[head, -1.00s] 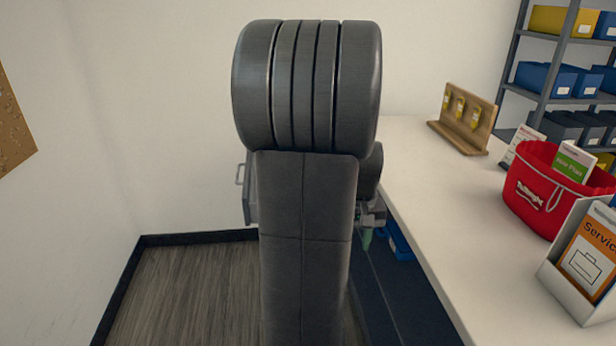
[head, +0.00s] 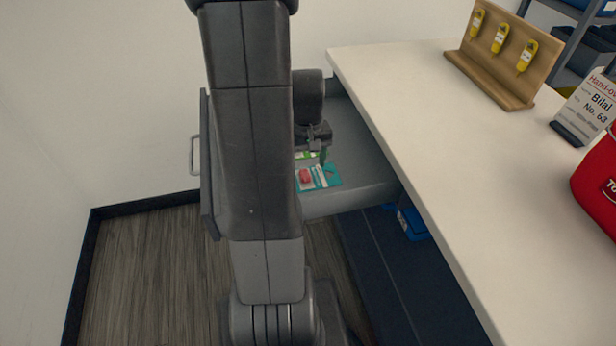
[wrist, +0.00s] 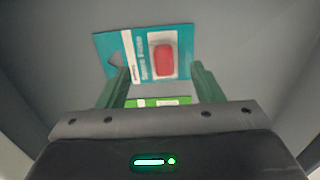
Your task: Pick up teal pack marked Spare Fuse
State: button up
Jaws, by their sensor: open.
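The teal pack (wrist: 113,46) marked Spare Fuse lies in an open grey drawer, with a red fuse showing in its clear window. It also shows in the head view (head: 333,178), partly hidden by my arm. My gripper (wrist: 158,75) is open, its two green fingers pointing at the pack's near edge, one finger toward each side. In the head view my gripper (head: 323,158) is inside the drawer just behind the pack. I cannot tell whether the fingers touch it.
The drawer (head: 365,195) has raised walls around the pack. A bright green item (wrist: 150,102) lies beside the pack, under my gripper.

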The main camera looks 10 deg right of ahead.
aim_at(305, 172)
jog(key=f, duration=0.3)
jog(key=shift+w+a+f, duration=0.25)
jog(key=shift+w+f, duration=0.05)
jog(key=shift+w, duration=0.05)
jog(key=shift+f, duration=0.25)
jog(key=c, duration=1.1)
